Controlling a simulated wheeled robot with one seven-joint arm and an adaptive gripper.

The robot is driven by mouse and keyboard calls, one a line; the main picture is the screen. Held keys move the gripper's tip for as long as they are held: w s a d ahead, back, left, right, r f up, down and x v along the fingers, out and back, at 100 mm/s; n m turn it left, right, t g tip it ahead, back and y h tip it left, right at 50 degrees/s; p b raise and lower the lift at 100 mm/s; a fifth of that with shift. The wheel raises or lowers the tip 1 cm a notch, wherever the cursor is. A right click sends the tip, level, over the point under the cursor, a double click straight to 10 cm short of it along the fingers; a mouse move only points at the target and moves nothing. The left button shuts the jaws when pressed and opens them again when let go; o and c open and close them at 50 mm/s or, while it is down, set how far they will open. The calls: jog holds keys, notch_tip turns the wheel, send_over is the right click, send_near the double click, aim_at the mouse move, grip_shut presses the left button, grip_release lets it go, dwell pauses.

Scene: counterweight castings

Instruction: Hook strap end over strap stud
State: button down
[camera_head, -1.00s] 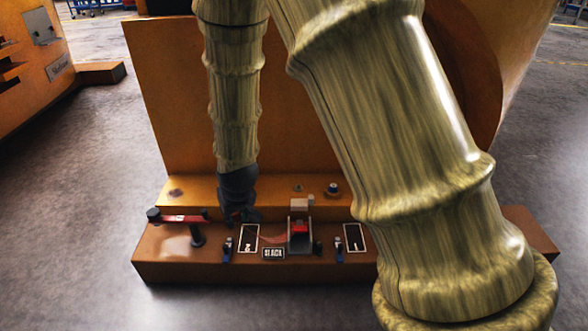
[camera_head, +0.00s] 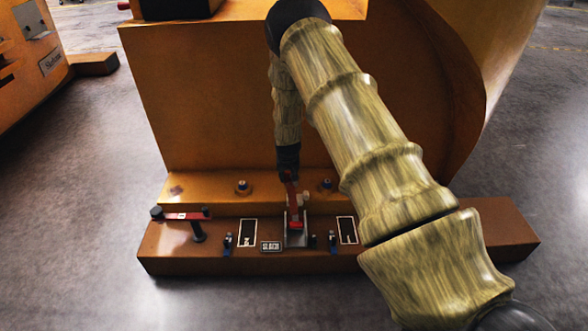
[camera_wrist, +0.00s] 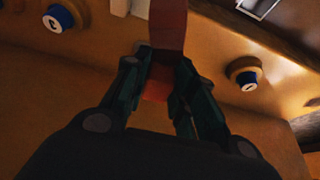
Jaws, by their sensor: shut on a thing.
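My gripper (camera_head: 289,178) is shut on the red strap end (camera_head: 291,192), above the ledge at the foot of the orange casting. The wrist view shows my two dark fingers (camera_wrist: 160,90) pinching the red strap (camera_wrist: 167,25). The strap runs down to a grey metal holder (camera_head: 296,238). Two blue-topped studs stand on the ledge, a left one (camera_head: 242,186) and a right one (camera_head: 326,184). The wrist view shows numbered studs at its upper left (camera_wrist: 58,18) and right (camera_wrist: 246,79). The strap end is apart from both studs; which one is the strap stud, I cannot tell.
A red bar (camera_head: 182,215) on dark posts stands at the left of the base. Two dark framed panels and small blue-and-black clamps (camera_head: 228,243) flank the holder. A label plate (camera_head: 271,246) lies in front. The casting wall (camera_head: 210,100) rises close behind the ledge.

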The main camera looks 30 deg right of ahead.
jog(key=d, duration=0.1)
jog(key=d+f, duration=0.1)
jog(key=d, duration=0.1)
jog(key=shift+w+d+m, duration=0.1)
jog(key=shift+d+m, duration=0.15)
jog(key=shift+m, duration=0.05)
jog(key=shift+a+p, duration=0.1)
jog(key=shift+p, duration=0.4)
jog(key=shift+f+b, duration=1.85)
jog(key=shift+f, duration=2.2)
jog(key=c, duration=1.1)
grip_release()
